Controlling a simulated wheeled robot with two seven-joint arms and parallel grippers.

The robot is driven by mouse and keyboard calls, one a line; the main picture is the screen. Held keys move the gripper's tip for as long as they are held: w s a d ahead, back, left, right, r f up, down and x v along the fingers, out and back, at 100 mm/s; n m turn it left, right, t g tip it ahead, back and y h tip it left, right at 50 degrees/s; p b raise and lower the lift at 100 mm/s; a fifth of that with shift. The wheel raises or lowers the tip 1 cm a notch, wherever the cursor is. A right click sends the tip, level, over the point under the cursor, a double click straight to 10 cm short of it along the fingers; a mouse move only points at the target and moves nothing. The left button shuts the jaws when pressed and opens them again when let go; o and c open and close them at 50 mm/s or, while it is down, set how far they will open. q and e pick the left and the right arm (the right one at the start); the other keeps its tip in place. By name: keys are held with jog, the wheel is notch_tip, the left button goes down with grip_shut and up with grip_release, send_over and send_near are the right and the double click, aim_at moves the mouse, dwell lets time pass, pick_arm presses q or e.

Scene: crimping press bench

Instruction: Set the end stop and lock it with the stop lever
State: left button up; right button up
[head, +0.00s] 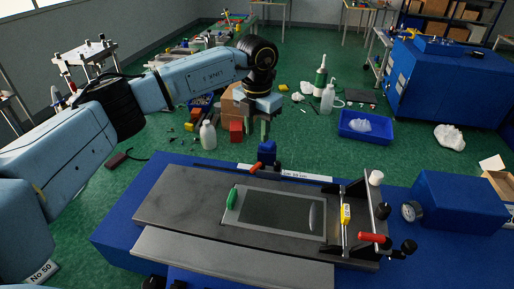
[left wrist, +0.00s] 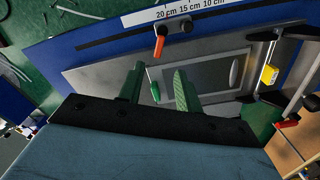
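My right gripper is not in view.
The grey bed (head: 180,205) carries a framed plate with a green handle (head: 232,199). A clamp frame with a yellow tag (head: 346,214) and red handle (head: 372,238) stands at right, near a gauge (head: 411,211). Bottles and a blue bin (head: 365,136) lie behind on the floor.

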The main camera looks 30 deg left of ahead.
pick_arm(q)
notch_tip(320, 180, up, 3)
jog(key=shift+f, duration=0.15)
dwell(0.4)
